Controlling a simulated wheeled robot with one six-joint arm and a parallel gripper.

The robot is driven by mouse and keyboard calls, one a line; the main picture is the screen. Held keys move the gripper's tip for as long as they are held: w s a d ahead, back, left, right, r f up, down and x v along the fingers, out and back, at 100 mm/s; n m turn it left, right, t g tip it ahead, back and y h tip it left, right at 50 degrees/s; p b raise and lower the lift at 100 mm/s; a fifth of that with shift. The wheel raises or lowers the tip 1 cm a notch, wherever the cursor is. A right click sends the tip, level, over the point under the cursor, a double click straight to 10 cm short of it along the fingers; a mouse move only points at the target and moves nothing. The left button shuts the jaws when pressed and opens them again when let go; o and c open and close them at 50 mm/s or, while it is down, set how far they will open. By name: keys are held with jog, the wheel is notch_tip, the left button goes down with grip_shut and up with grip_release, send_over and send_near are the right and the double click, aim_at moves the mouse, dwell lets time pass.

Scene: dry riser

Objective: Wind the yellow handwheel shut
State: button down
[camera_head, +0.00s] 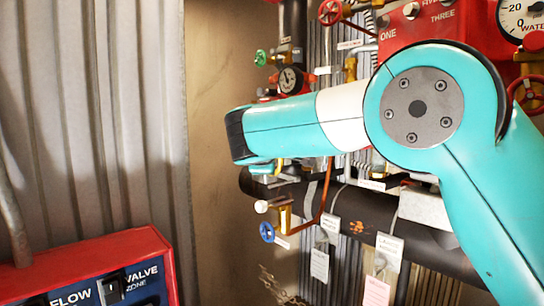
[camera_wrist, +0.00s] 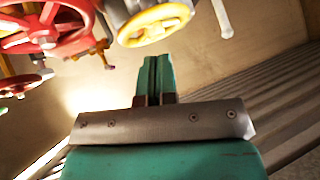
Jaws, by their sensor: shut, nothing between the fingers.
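The yellow handwheel (camera_wrist: 150,41) shows at the top of the wrist view, mounted on a grey valve body (camera_wrist: 130,10). My gripper (camera_wrist: 157,62) has its teal fingers shut together with nothing between them. In the wrist picture the fingertips appear just below the near rim of the yellow wheel. I cannot tell whether they touch it. In the head view my arm covers most of that area, and only a small yellow sliver (camera_head: 279,165) shows beneath my wrist, perhaps the wheel.
A red handwheel (camera_wrist: 45,25) is close left of the yellow one. A blue handwheel (camera_head: 267,232), a green handwheel (camera_head: 261,58) and a gauge (camera_head: 290,79) sit along the pipework. A red panel (camera_head: 85,270) stands front left. Tags hang from the black pipe (camera_head: 340,205).

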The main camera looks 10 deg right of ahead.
jog(key=a+f, duration=0.4)
jog(key=a, duration=0.1)
jog(key=w+d+r+p, duration=0.3)
jog(key=w+d+p, duration=0.1)
jog(key=w+p, duration=0.15)
jog(key=f+b, duration=0.1)
jog(key=b, duration=0.1)
jog(key=s+d+f+b, duration=0.1)
jog(key=b, duration=0.2)
jog(key=s+f+b, duration=0.1)
jog(key=b, duration=0.2)
jog(key=shift+s+d+f, duration=0.1)
jog(key=shift+s+d, duration=0.1)
jog(key=shift+d, duration=0.15)
jog(key=shift+d, duration=0.1)
dwell(0.5)
